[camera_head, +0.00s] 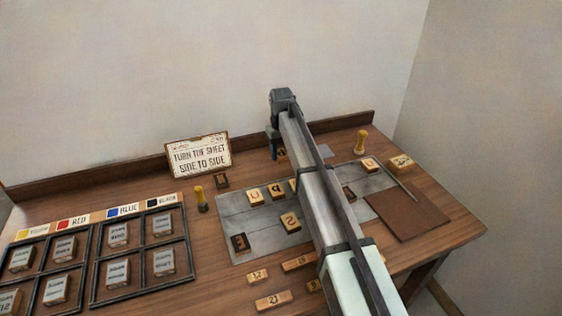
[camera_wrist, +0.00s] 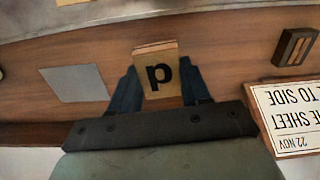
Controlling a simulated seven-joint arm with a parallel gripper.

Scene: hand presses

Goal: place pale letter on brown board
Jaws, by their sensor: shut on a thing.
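My gripper (camera_head: 274,150) is at the back of the table in the head view, right of the sign. In the wrist view its dark fingers are shut on a pale letter block (camera_wrist: 160,75) marked like a "p". The block's height above the table is hard to judge. The brown board (camera_head: 407,216) lies flat at the right of the table, bare and well away from my gripper. Other pale letters, such as a U-like block (camera_head: 254,196) and a 2-like block (camera_head: 290,222), lie on the grey plate (camera_head: 235,226).
My arm hides part of the grey plate. A sign (camera_head: 199,156) stands at the back. Wooden-handled tools stand at left (camera_head: 201,199) and right (camera_head: 361,142). Pale blocks lie at the front edge (camera_head: 272,301). Dark trays (camera_head: 139,295) fill the left. A small grey sheet (camera_wrist: 75,83) lies behind.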

